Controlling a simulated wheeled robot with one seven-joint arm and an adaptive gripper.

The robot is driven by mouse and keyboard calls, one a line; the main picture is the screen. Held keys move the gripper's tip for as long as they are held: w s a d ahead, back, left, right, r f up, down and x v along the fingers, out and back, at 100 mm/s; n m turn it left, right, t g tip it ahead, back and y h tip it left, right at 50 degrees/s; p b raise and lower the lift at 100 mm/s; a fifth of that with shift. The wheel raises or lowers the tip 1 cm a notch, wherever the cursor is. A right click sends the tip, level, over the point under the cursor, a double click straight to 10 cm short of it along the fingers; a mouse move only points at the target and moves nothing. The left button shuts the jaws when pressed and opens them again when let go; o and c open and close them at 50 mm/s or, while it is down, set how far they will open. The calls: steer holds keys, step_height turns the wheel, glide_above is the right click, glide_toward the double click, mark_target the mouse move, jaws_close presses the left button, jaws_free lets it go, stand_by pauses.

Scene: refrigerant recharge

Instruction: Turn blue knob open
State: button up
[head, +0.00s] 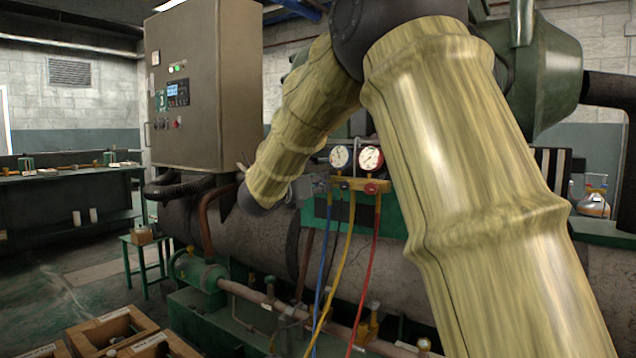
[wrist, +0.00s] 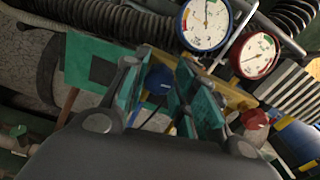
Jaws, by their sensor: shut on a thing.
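The blue knob (wrist: 158,79) sits at the left end of the yellow manifold (wrist: 228,93) in the wrist view. My gripper (wrist: 163,66) has its two fingers on either side of the knob and is shut on it. Above the manifold are the white-faced blue gauge (wrist: 206,24) and the red gauge (wrist: 252,56). The red knob (wrist: 254,118) is at the manifold's right end. In the head view the manifold (head: 355,184) hangs in front of the big tank, and the blue knob is not clearly visible there.
Blue (head: 324,255), yellow (head: 343,262) and red (head: 370,270) hoses hang below the manifold. A grey control cabinet (head: 205,85) stands left of my arm. Wooden crates (head: 112,328) are at the lower left. Ribbed black hoses (wrist: 110,18) run close above the gripper.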

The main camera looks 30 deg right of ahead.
steer(key=n+p, duration=0.7)
steer(key=n, duration=0.2)
steer(key=n+p, duration=0.7)
steer(key=n, duration=0.2)
steer(key=shift+w+a+f+p, duration=0.1)
steer(key=shift+w+f+p, duration=0.05)
steer(key=shift+p, duration=0.25)
steer(key=shift+n, duration=0.4)
steer(key=o, duration=1)
